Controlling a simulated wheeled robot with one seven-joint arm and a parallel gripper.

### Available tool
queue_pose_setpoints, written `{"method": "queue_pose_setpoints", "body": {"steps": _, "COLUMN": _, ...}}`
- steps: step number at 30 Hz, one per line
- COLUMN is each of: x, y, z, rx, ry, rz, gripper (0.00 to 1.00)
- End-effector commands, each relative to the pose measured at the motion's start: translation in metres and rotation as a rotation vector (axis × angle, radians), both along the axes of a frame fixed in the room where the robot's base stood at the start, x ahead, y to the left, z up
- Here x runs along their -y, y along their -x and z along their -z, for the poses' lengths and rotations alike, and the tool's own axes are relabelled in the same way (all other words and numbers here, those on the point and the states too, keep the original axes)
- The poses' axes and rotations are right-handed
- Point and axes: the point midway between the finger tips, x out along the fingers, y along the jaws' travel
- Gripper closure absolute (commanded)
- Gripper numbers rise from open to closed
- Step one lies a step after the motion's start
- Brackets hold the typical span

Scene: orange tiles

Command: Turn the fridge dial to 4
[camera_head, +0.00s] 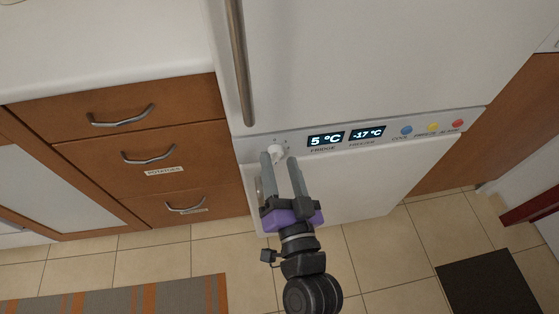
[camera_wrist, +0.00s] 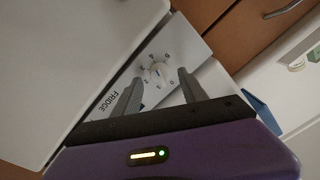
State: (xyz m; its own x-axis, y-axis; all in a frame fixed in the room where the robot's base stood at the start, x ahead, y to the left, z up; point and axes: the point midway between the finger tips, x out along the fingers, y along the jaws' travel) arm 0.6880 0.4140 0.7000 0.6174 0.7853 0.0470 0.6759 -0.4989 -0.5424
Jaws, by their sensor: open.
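The fridge dial (camera_head: 276,151) is a small white knob on the white control strip between the upper and lower fridge doors. In the wrist view the dial (camera_wrist: 158,73) has small numbers around it and the word FRIDGE beside it. The fridge display (camera_head: 326,139) reads 5 °C. My gripper (camera_head: 280,157) is open, with its grey fingers pointing at the dial. In the wrist view my gripper (camera_wrist: 160,82) shows one finger on each side of the dial's lower part. I cannot tell whether either finger touches it.
A freezer display (camera_head: 368,133) reads -17 °C, with blue, yellow and red buttons (camera_head: 432,128) to its right. A vertical metal handle (camera_head: 241,65) is on the upper door. Wooden drawers with handles (camera_head: 149,157) stand to the left. A striped rug (camera_head: 120,297) lies on the tiles.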

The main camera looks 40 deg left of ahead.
Motion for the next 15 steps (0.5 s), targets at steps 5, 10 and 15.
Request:
{"method": "queue_pose_setpoints", "body": {"steps": 5, "x": 0.023, "y": 0.019, "z": 0.004, "rx": -0.001, "ry": 0.002, "rz": 0.0, "gripper": 0.5}}
{"method": "queue_pose_setpoints", "body": {"steps": 10, "x": 0.041, "y": 0.033, "z": 0.004, "rx": 0.0, "ry": 0.002, "rz": -0.001, "gripper": 0.5}}
{"method": "queue_pose_setpoints", "body": {"steps": 15, "x": 0.051, "y": 0.04, "z": 0.004, "rx": 0.001, "ry": 0.001, "rz": 0.0, "gripper": 0.5}}
